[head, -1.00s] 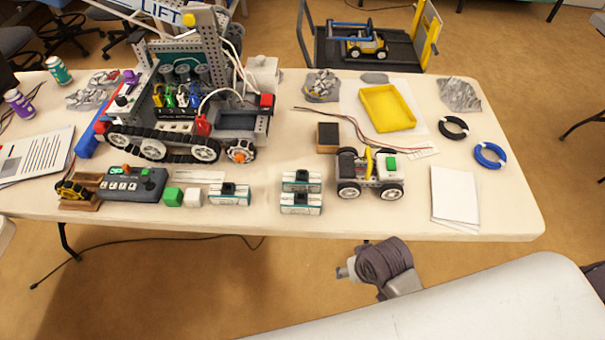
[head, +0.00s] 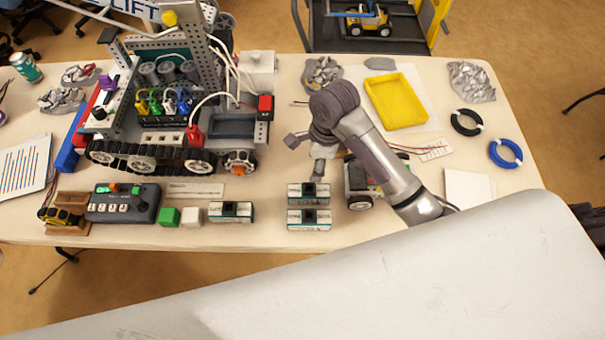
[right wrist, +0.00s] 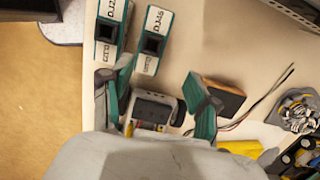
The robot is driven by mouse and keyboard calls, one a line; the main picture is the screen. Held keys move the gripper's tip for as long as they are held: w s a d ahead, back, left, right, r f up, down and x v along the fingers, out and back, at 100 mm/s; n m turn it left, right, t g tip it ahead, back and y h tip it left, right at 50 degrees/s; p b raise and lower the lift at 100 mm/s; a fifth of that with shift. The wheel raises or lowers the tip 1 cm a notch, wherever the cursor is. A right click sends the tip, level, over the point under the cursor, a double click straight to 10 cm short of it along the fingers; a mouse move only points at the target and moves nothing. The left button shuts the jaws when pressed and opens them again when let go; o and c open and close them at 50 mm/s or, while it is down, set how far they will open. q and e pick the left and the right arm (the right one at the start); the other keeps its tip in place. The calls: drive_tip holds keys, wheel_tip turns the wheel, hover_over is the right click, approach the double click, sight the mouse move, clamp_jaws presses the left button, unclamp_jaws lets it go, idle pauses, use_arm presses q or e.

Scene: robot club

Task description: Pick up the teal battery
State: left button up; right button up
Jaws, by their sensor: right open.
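Several white batteries with teal ends and dark tops lie along the front of the table in the head view: a left one (head: 230,211), a rear one (head: 308,193) and a front one (head: 309,219). In the right wrist view two batteries show at the upper left, one (right wrist: 109,32) beside the other (right wrist: 153,43). My right gripper (head: 308,154) is above the table, behind the rear battery in the head view. In the right wrist view the right gripper (right wrist: 157,95) is open and empty, with a small wheeled car partly between its fingers. My left gripper is out of view.
The small car (head: 359,190) is partly hidden under my right arm. A large tracked robot (head: 175,125) stands to the left. A yellow tray (head: 397,103) lies behind on the right. A green cube (head: 169,216) and a controller (head: 123,204) lie at the front left.

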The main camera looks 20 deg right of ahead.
hover_over(309, 190)
drive_tip(key=f, duration=0.4)
drive_tip(key=d+f, duration=0.1)
drive_tip(key=f, duration=0.1)
drive_tip(key=shift+s+f, duration=0.25)
drive_tip(key=shift+s, duration=0.05)
drive_tip(key=f, duration=0.3)
drive_tip(key=shift+w+a+p, duration=0.15)
drive_tip(key=shift+a+p, duration=0.15)
drive_tip(key=f, duration=0.3)
drive_tip(key=shift+w+a+f, duration=0.1)
drive_tip(key=shift+a, duration=0.1)
drive_tip(key=shift+f, duration=0.1)
drive_tip(key=c, duration=1.1)
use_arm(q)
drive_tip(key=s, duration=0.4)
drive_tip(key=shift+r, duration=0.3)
use_arm(e)
clamp_jaws()
